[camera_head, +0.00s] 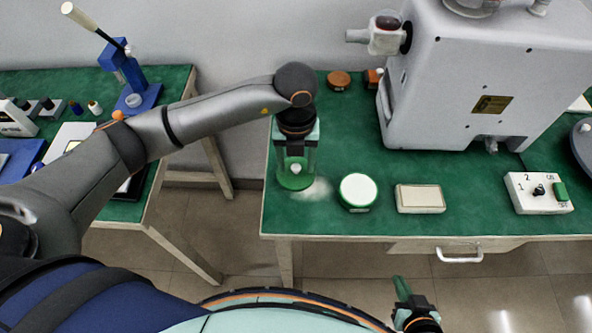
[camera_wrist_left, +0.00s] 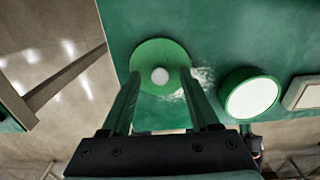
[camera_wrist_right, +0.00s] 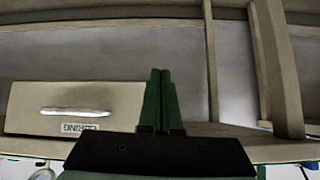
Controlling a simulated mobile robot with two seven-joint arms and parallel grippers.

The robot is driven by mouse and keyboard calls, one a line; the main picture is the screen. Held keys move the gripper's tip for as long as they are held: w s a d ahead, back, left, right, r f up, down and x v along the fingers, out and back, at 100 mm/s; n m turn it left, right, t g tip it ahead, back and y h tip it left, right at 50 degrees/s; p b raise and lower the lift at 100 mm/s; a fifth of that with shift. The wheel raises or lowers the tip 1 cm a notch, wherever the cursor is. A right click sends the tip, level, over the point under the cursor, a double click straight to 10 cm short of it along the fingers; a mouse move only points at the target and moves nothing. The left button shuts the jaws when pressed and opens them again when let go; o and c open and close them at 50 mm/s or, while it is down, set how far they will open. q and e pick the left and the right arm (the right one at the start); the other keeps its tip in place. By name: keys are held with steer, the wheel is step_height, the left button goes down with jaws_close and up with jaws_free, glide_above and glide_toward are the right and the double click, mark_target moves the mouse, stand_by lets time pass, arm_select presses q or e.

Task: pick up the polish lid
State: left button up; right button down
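The polish lid, a green disc (camera_head: 294,184) with a white knob, lies on the green table top near its left edge. It also shows in the left wrist view (camera_wrist_left: 148,52). My left gripper (camera_head: 296,166) points down over the lid. Its two fingers are open, one on each side of the knob in the left wrist view (camera_wrist_left: 160,76); I see no contact with the knob, and the exact height cannot be told. My right gripper (camera_head: 401,284) is in front of the table, below its edge. Its fingers are together and empty in the right wrist view (camera_wrist_right: 161,72).
A round green-rimmed white-topped container (camera_head: 357,191) and a beige rectangular block (camera_head: 420,198) stand right of the lid. A big grey machine (camera_head: 450,85) fills the back, and a switch box (camera_head: 538,193) sits at right. A gap separates the left table (camera_head: 180,85).

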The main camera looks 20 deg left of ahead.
arm_select(q)
jaws_close()
steer(key=shift+r, duration=0.15)
stand_by(0.5)
